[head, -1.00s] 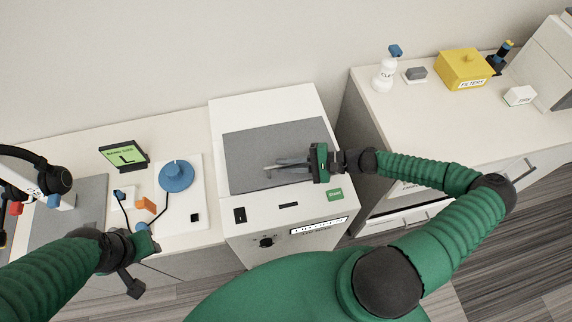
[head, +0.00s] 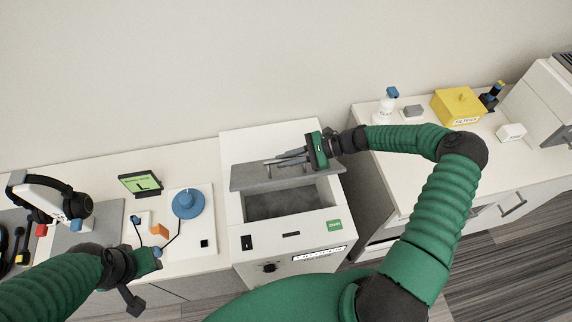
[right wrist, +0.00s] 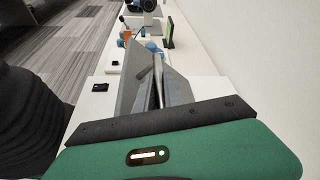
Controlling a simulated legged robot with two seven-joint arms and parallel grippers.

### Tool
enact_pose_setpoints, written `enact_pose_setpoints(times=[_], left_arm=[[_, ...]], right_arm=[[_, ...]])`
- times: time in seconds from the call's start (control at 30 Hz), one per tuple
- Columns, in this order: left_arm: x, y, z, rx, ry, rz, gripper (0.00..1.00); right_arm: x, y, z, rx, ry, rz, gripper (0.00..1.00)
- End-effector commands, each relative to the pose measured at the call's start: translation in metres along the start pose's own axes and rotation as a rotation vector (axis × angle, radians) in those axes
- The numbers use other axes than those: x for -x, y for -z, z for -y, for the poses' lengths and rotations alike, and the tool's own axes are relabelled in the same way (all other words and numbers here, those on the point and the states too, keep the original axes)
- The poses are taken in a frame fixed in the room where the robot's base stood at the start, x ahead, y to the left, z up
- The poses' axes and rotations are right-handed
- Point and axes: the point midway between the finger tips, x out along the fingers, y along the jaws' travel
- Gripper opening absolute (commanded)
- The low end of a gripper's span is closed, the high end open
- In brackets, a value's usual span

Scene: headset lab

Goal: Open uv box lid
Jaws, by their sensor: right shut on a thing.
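The UV box (head: 290,235) is a white cabinet in the middle of the head view, with a green label on its front. Its grey lid (head: 255,178) is tilted up, and the grey interior (head: 288,202) shows in front of it. My right gripper (head: 276,161) is at the raised lid, its fingers shut on the lid's handle, which is mostly hidden by the fingers. In the right wrist view the fingers (right wrist: 157,92) point along the grey lid. My left gripper (head: 138,285) hangs at the lower left, away from the box; its jaw state is unclear.
Left of the box, a white board (head: 203,236) carries a blue round stand (head: 188,203) and an orange block (head: 160,230). A yellow filter box (head: 458,106) and a bottle (head: 387,106) stand on the right counter.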

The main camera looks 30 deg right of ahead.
Motion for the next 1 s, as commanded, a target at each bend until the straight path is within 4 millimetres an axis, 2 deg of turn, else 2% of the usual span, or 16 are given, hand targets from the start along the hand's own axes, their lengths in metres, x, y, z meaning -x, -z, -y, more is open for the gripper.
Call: enact_pose_setpoints(times=[0.43, 0.47, 0.6, 0.9, 1.0], left_arm=[[0.0004, 0.0001, 0.0000, 0.000, 0.000, 0.000, 0.36], [0.0004, 0.0001, 0.0000, 0.000, 0.000, 0.000, 0.36], [0.0005, 0.0001, 0.0000, 0.000, 0.000, 0.000, 0.36], [0.0000, 0.0000, 0.0000, 0.000, 0.000, 0.000, 0.36], [-0.0030, -0.0007, 0.0000, 0.000, 0.000, 0.000, 0.36]], right_arm=[[0.0018, 0.0018, 0.0025, -0.011, -0.001, -0.005, 0.00], [0.0018, 0.0019, 0.0024, -0.011, -0.001, -0.005, 0.17], [0.0012, 0.0012, 0.0021, -0.011, -0.002, -0.003, 0.34], [0.0010, 0.0001, 0.0018, -0.010, -0.003, -0.002, 0.34], [0.0093, 0.0015, 0.0018, -0.010, -0.002, -0.003, 0.34]])
